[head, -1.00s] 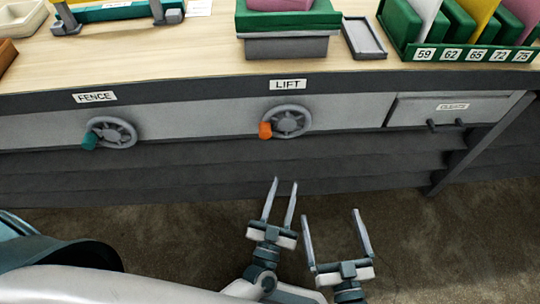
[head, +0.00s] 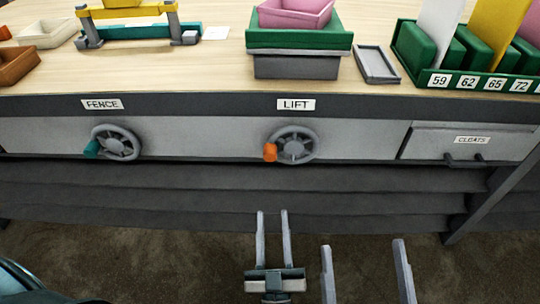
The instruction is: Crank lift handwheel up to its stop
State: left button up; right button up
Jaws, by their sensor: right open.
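The lift handwheel (head: 294,146) is a grey spoked wheel on the bench's front panel, under the LIFT label (head: 296,104). Its orange crank knob (head: 270,152) sits at the wheel's left side. My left gripper (head: 272,213) is below the wheel, apart from it, with its two fingers parallel, a gap between them and nothing held. My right gripper (head: 362,244) is lower and to the right, its fingers wide apart and empty. Its base is cut off by the bottom of the picture.
A similar fence handwheel (head: 116,144) with a teal knob is at the left. The cleats drawer (head: 470,144) is at the right. On the benchtop (head: 215,75) stand a green and pink stack (head: 300,38), a grey tray (head: 377,64) and a numbered rack (head: 470,78).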

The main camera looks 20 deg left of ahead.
aim_at(270, 159)
pick_arm(q)
jog(key=b+x, duration=0.1)
jog(key=x, duration=1.5)
jog(key=shift+w+r, duration=0.15)
jog(key=shift+w, duration=0.1)
jog(key=shift+w+a, duration=0.15)
jog(key=shift+r, duration=0.1)
grip_shut()
pick_arm(e)
jog(key=r, duration=0.1)
jog(key=s+r+t, duration=0.1)
jog(key=r+t, duration=0.1)
jog(key=shift+s+d, duration=0.2)
jog(key=shift+d, duration=0.1)
